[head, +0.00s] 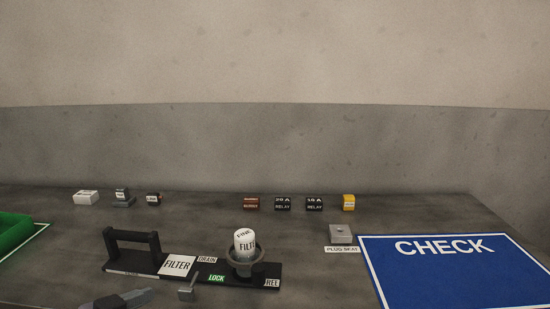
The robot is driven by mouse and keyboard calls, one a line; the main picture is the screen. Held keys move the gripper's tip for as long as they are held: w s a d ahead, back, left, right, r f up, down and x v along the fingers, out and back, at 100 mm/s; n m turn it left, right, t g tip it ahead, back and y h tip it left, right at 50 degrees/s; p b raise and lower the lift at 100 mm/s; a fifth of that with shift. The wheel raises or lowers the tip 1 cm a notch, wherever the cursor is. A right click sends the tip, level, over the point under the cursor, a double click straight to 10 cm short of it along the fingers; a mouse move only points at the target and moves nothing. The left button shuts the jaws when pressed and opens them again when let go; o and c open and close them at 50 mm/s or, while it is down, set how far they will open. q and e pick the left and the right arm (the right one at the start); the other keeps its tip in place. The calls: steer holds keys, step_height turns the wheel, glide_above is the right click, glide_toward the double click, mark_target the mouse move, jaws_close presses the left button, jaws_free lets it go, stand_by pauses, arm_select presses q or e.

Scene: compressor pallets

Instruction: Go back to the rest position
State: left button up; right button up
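A dark grey shape (115,300) is cut off by the bottom edge at the left; it looks like part of my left gripper, but its fingers cannot be made out. My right gripper is out of view. A black pallet (208,270) with a handle (132,241) at its left end lies on the table. Labels read FILTER, DRAIN, LOCK and a partly hidden word. A small grey post (188,289) stands at the pallet's front edge.
A blue CHECK mat (460,275) lies at the right, with a grey plug seat (341,234) beside it. A green tray (14,234) is at the left edge. Small blocks, including a yellow one (348,202) and a white one (85,197), line the back. The table between is clear.

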arm_select(q)
steer(key=s+f+n+g+y+p, duration=0.1)
steer(key=s+f+n+y+p, duration=0.2)
steer(key=s+f, duration=1.3)
step_height(320, 180, down, 4)
steer(key=shift+s+d+f+n+y+p, duration=0.15)
steer(key=shift+n+y+p, duration=0.25)
steer(key=shift+y+p, duration=0.6)
